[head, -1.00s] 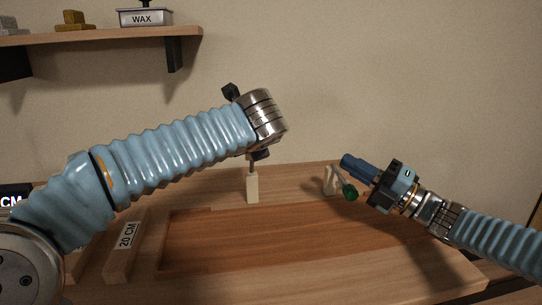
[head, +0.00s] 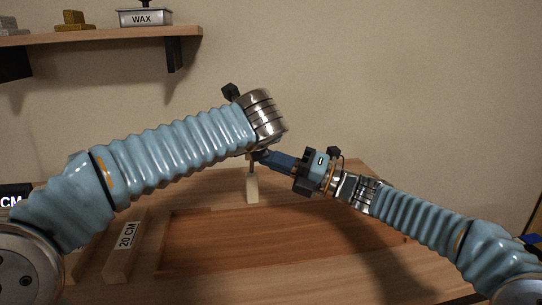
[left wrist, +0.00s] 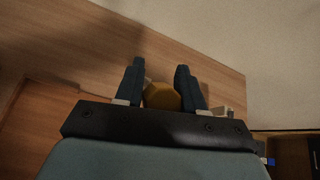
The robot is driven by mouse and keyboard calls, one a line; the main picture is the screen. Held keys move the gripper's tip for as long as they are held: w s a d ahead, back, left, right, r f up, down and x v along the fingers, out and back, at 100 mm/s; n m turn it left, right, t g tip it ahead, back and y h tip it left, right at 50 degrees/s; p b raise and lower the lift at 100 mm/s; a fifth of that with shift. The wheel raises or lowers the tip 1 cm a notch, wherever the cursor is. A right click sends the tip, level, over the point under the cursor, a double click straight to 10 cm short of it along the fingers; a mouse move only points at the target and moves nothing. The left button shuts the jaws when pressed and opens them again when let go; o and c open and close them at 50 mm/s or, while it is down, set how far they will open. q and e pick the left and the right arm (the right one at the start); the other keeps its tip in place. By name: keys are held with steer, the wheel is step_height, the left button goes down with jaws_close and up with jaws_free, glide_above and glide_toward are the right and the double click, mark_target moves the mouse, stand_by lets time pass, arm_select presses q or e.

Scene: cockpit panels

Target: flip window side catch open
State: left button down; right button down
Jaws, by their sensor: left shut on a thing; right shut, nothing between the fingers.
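A wooden panel in a raised frame (head: 180,255) lies on the bench. A pale upright block (head: 252,188) with a dark pin on top stands at its back edge. My left gripper (left wrist: 160,72) is shut on a yellow knob (left wrist: 162,96), seen between its fingers in the left wrist view. In the head view my left wrist mostly hides that gripper and the knob. My right gripper (head: 268,157) is shut and empty. Its blue fingertips are just beside the left gripper above the pale block; I cannot tell whether they touch anything.
A wooden bar marked 20 CM (head: 124,245) lies left of the panel. A shelf (head: 110,39) at the upper left holds a WAX tin (head: 145,18) and small metal pieces. The panel's middle is clear, with my right arm's shadow across its right side.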

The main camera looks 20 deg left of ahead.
arm_select(q)
steer(key=shift+f, duration=0.1)
arm_select(e)
steer(key=shift+w+a+r, duration=0.25)
steer(key=shift+w+a, duration=0.05)
steer(key=shift+a, duration=0.05)
